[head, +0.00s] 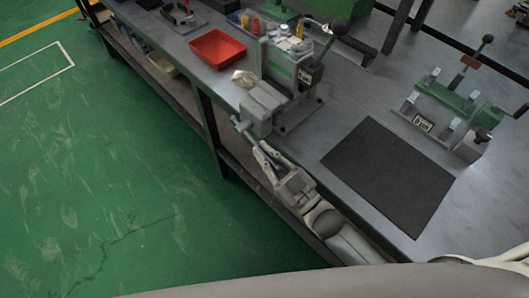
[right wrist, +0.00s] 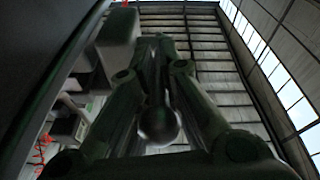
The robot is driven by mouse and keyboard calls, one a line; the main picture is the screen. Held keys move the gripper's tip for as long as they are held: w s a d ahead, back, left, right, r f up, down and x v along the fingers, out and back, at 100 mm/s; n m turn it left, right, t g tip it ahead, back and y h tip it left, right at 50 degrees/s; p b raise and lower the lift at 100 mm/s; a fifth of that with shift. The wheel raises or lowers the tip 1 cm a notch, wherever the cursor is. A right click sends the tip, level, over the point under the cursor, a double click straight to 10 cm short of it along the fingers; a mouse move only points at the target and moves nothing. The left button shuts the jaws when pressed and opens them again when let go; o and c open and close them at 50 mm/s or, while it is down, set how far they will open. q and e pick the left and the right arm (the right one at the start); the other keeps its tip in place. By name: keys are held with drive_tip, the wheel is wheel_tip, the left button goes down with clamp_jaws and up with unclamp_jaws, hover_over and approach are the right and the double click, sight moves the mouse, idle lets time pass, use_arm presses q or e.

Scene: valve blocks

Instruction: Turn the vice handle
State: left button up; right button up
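The grey vice (head: 259,108) stands at the bench's front edge, beside a grey and green machine block. Its handle (head: 243,128), a thin grey bar, sticks out at the front over the edge. My right gripper (head: 262,152) comes up from the lower right and has its fingers around the handle's lower part. In the right wrist view, the fingers (right wrist: 155,45) close in on the bar from both sides, and the handle's round ball end (right wrist: 158,124) sits between them. That view is dark, so exact finger contact is hard to see. My left gripper is not in view.
A black mat (head: 388,175) lies on the bench to the right. A green fixture with a lever (head: 455,105) stands beyond it. A red tray (head: 217,49) is to the left of the machine block. Open green floor (head: 100,180) lies in front of the bench.

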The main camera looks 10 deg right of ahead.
drive_tip(key=shift+o, duration=0.9)
drive_tip(key=shift+f, duration=0.2)
drive_tip(key=shift+s+d, duration=0.15)
drive_tip(key=shift+s, duration=0.05)
drive_tip(key=v, duration=1.1)
drive_tip(key=shift+s+d, duration=0.15)
drive_tip(key=shift+s, duration=0.1)
